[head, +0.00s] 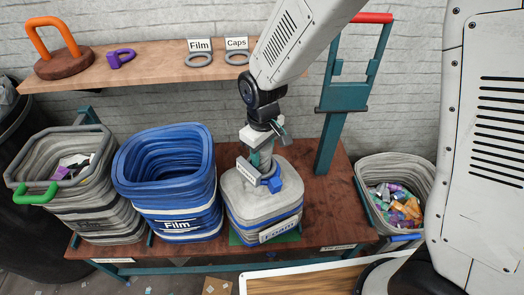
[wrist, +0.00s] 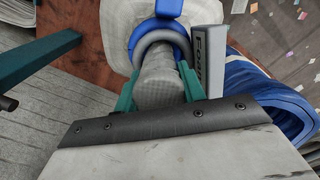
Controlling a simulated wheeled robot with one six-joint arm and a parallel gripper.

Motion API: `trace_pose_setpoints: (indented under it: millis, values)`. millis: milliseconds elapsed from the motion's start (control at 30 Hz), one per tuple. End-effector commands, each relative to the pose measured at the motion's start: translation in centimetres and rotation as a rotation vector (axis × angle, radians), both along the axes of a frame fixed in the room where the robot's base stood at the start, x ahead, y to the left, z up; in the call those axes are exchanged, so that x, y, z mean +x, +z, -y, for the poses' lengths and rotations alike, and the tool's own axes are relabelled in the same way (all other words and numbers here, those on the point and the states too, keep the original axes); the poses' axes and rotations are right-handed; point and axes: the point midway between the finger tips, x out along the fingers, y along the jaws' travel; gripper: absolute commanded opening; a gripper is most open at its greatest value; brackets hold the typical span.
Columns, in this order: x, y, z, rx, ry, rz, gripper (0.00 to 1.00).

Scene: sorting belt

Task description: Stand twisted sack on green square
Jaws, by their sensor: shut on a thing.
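The twisted sack (head: 245,205) is grey with a blue band and a "Foam" label. It stands upright on the table, over the green square (head: 291,237), whose edges show around its base. My gripper (head: 261,158) points down at the sack's top and is shut on its twisted neck. In the wrist view the neck (wrist: 160,85) is between the teal fingers, with a grey ring and a blue clip (wrist: 168,8) around it. A grey tag (wrist: 207,58) hangs beside the neck. Most of the green square is hidden under the sack.
A blue "Film" sack (head: 165,185) stands close on the left, and a grey open sack (head: 75,195) with a green handle beyond it. A teal post (head: 333,135) rises behind right. A bin of colourful scraps (head: 395,195) stands right. A wooden shelf (head: 150,72) runs behind.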

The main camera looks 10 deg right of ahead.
Motion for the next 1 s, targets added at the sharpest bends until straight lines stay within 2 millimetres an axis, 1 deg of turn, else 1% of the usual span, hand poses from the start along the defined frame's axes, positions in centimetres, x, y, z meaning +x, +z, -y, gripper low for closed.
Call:
trace_pose_setpoints:
  millis: [233,267,300,333,600,733,867,1000]
  values:
    - [0.0,-0.2,-0.2,0.001,0.002,0.001,0.0]
    - [0.0,-0.3,-0.2,0.0,0.003,0.0,0.43]
    - [0.0,-0.2,-0.2,0.001,0.003,0.001,0.54]
    - [0.0,-0.2,-0.2,0.001,0.004,0.001,0.62]
    - [0.0,-0.2,-0.2,0.001,0.004,0.001,0.62]
    - [0.0,0.6,-0.2,0.001,0.003,0.003,0.62]
    - [0.0,2.7,-0.2,0.003,0.003,0.005,0.62]
    - [0.0,5.9,-0.2,0.003,0.003,0.005,0.62]
